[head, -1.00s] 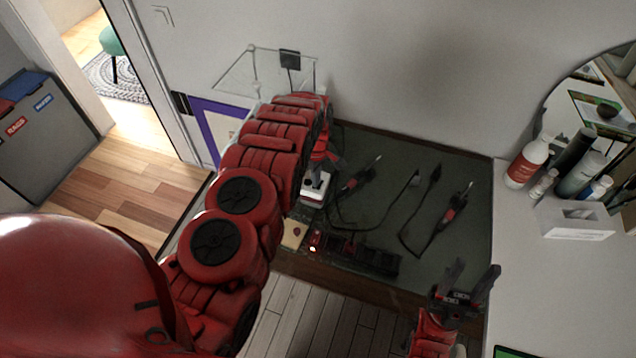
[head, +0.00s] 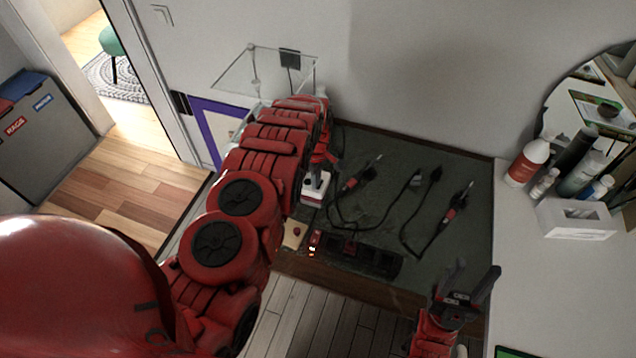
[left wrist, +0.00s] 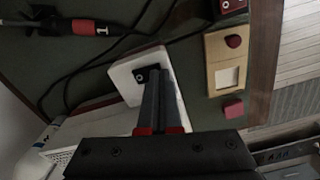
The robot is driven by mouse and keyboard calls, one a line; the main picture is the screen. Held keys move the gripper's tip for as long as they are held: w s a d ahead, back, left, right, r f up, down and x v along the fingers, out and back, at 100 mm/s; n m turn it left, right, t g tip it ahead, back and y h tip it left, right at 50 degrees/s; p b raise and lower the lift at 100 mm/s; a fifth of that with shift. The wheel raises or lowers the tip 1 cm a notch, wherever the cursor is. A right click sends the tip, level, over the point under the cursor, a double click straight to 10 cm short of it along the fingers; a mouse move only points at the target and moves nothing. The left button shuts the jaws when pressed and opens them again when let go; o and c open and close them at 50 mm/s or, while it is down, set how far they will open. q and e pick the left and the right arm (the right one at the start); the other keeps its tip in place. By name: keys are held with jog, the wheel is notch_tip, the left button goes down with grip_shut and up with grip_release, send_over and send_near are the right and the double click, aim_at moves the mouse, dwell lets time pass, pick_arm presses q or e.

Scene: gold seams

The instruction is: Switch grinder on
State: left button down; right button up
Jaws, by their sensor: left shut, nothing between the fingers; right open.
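A small white-topped box with a red base (head: 316,188) stands on the dark green mat, below my left gripper. I take it for the grinder's switch box, but cannot be sure. In the left wrist view its white top (left wrist: 122,73) carries a black switch. My left gripper (head: 320,172) is shut and empty. Its fingertips (left wrist: 156,72) are over the white top, right beside the switch; I cannot tell whether they touch. Two corded pen-like tools, one left (head: 362,175) and one right (head: 456,207), lie on the mat. My right gripper (head: 477,270) is open and empty.
A power strip (head: 372,259) with an orange light lies at the mat's front edge. A wooden block with a red knob (head: 293,236) is beside it. Dark cables cross the mat. Bottles (head: 528,163) and a white tissue box (head: 575,219) stand on the right counter.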

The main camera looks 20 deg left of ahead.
pick_arm(q)
jog(key=shift+f, duration=0.4)
jog(key=shift+r, duration=0.8)
dwell(0.3)
